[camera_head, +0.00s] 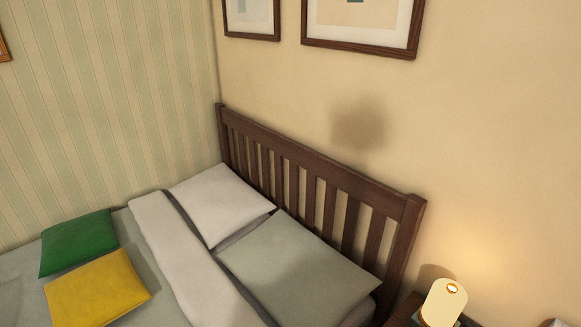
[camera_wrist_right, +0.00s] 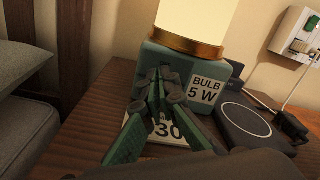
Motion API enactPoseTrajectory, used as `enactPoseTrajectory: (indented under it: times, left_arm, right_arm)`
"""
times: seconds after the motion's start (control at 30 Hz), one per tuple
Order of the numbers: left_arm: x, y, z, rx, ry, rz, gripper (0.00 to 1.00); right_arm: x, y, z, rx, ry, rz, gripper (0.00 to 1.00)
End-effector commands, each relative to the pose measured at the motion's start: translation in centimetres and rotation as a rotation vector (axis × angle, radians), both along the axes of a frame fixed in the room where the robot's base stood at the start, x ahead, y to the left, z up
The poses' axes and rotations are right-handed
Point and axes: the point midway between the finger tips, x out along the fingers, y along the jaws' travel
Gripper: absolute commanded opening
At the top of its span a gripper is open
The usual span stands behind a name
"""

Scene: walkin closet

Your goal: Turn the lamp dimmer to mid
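The lit lamp (camera_head: 443,303) stands at the lower right of the head view, with a glowing cream shade. In the right wrist view its teal base (camera_wrist_right: 205,72) carries a white label reading "BULB 5 W", under a brass ring and the lit shade. My right gripper (camera_wrist_right: 165,82) has its green-padded fingers drawn together at the tips, right in front of the base's front face. No dimmer knob shows clearly; the fingertips cover that part of the base. I cannot tell whether they touch or hold anything. My left gripper is not in view.
A white card with partly hidden digits (camera_wrist_right: 168,131) lies under the fingers on the wooden nightstand (camera_wrist_right: 75,140). A dark round-marked pad (camera_wrist_right: 245,119) and a black plug with cable (camera_wrist_right: 291,126) lie right of the base. A bed with pillows (camera_head: 298,265) is on the left.

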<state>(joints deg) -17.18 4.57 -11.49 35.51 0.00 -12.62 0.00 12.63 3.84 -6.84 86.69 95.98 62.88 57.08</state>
Motion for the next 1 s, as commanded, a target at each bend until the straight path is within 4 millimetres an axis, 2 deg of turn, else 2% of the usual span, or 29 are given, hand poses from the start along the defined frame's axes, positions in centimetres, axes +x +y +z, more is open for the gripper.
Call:
enactPoseTrajectory:
  times: [0.77, 1.0]
  left_arm:
    - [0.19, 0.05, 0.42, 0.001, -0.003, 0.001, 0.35]
    - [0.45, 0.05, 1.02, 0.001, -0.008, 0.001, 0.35]
  right_arm:
    - [-0.35, -0.32, 0.44, -0.002, -0.004, 0.001, 0.00]
    - [-0.35, -0.33, 1.25, -0.002, -0.005, 0.000, 0.00]
